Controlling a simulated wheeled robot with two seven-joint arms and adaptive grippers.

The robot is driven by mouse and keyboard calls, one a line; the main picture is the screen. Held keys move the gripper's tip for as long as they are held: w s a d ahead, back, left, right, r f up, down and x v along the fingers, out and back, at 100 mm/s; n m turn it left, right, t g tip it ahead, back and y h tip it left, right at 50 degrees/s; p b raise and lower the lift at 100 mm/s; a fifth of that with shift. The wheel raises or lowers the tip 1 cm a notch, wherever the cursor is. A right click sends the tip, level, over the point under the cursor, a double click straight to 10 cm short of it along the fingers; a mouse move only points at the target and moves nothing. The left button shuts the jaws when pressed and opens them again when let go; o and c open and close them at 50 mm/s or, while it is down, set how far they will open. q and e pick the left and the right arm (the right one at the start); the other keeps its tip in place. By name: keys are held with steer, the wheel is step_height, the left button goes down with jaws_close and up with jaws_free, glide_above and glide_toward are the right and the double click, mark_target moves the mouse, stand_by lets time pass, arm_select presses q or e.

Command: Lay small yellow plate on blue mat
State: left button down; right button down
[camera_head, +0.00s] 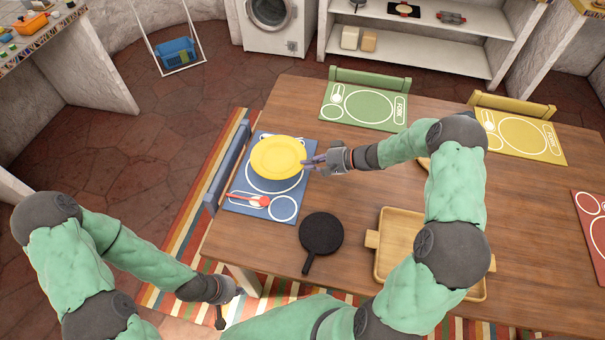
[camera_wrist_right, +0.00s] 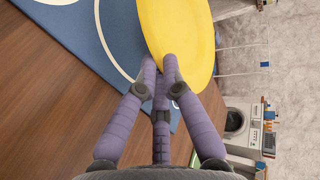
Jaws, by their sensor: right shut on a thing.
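The small yellow plate (camera_head: 277,157) is over the upper part of the blue mat (camera_head: 236,207) in the head view. My right gripper (camera_head: 316,160) is shut on the plate's right rim. In the right wrist view, the fingers (camera_wrist_right: 161,70) pinch the edge of the yellow plate (camera_wrist_right: 185,35), with the blue mat (camera_wrist_right: 75,22) behind it. The plate looks slightly raised, but I cannot tell whether any part touches the mat. My left gripper (camera_head: 222,304) hangs low beside the table's near left edge, its fingers too small to read.
A red spoon (camera_head: 250,200) lies on the blue mat's lower part. A black pan (camera_head: 321,233) and a wooden tray (camera_head: 383,262) are on the table (camera_head: 285,105). Green (camera_head: 330,111), yellow (camera_head: 550,153) and red mats (camera_head: 585,205) lie elsewhere. A blue chair (camera_head: 228,168) stands at the left edge.

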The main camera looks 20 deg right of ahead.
mark_target(303, 177)
steer(key=shift+w+a+f, duration=0.25)
steer(key=shift+a+f, duration=0.15)
steer(key=shift+f, duration=0.15)
steer(key=shift+w+a+f, duration=0.25)
steer(key=shift+a+f, duration=0.1)
steer(key=shift+f, duration=0.2)
step_height(303, 177, down, 3)
steer(key=shift+w+a+f+b, duration=0.1)
steer(key=shift+w+f+b, duration=0.1)
steer(key=shift+b, duration=0.7)
steer(key=shift+s, duration=0.1)
steer(key=shift+r, duration=0.1)
steer(key=c, duration=1.7)
jaws_free()
steer(key=p+v, duration=0.2)
steer(key=v, duration=1)
